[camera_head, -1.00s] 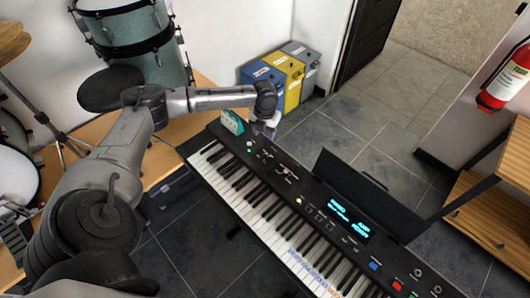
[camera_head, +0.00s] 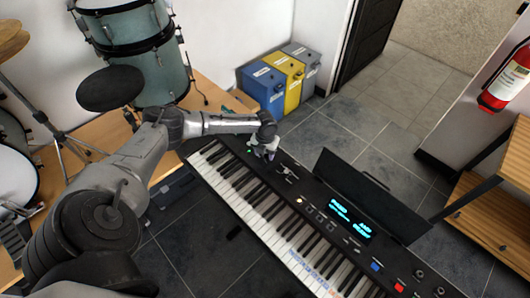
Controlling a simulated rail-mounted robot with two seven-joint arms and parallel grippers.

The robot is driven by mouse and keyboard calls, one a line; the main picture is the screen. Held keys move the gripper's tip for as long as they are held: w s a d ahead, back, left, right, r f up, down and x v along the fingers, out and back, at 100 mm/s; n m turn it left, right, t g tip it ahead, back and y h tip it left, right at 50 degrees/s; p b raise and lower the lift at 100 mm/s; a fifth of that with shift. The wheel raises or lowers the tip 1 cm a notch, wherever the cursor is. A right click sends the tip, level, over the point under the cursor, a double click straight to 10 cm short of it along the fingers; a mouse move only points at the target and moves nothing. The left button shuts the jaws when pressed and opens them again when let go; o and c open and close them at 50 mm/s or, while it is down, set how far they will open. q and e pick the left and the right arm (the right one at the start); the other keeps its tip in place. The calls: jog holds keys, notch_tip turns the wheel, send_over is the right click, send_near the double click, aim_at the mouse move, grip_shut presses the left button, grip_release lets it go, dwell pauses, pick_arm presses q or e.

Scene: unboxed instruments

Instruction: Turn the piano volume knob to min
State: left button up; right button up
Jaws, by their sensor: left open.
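The black piano (camera_head: 318,213) runs diagonally from upper left to lower right, with its white and black keys (camera_head: 262,219) facing the lower left. My left gripper (camera_head: 263,155) is over the upper-left end of its control panel. It points down, open, close to the panel; I cannot tell whether it touches anything. The volume knob is not clearly visible; small controls (camera_head: 286,172) sit just right of the gripper. A small green spot shows left of the gripper. My right gripper is out of view.
Blue, yellow and grey bins (camera_head: 291,81) stand behind. Drums (camera_head: 133,45) are at the upper left, wooden shelves (camera_head: 500,208) at the right.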

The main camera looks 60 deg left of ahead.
pick_arm(q)
jog(key=c, duration=0.9)
